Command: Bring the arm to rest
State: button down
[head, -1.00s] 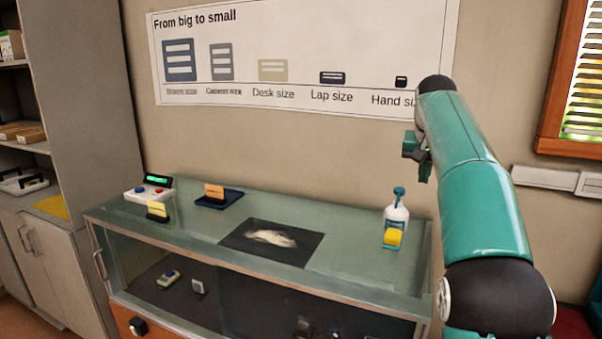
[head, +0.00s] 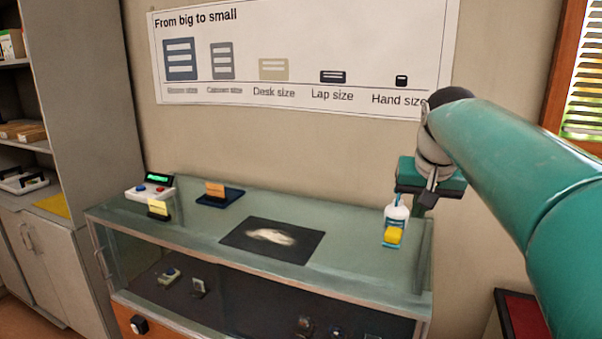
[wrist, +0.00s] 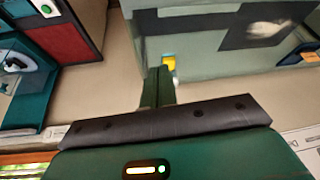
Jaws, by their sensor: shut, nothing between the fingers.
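My gripper (head: 424,197) is at the right in the head view, beside and partly above the right end of the glass display case (head: 215,236). Its fingers point downward and are shut with nothing between them. In the wrist view the shut fingers (wrist: 158,88) show in the middle, with the yellow block (wrist: 169,63) just past their tips. My teal arm reaches in from the right edge of the head view.
A grey cabinet (head: 80,130) stands left. The wall is behind.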

jog(key=s+a+f+n, duration=0.1)
jog(key=s+a+f, duration=0.2)
jog(key=s+f, duration=0.6)
jog(key=s+a+f+n, duration=0.1)
jog(key=s+a+f, duration=0.2)
jog(key=s+f, duration=0.6)
jog(key=s, duration=0.5)
jog(key=shift+a+f+n+t+y, duration=0.15)
jog(key=shift+a+n+t+y, duration=0.15)
jog(key=shift+y, duration=0.1)
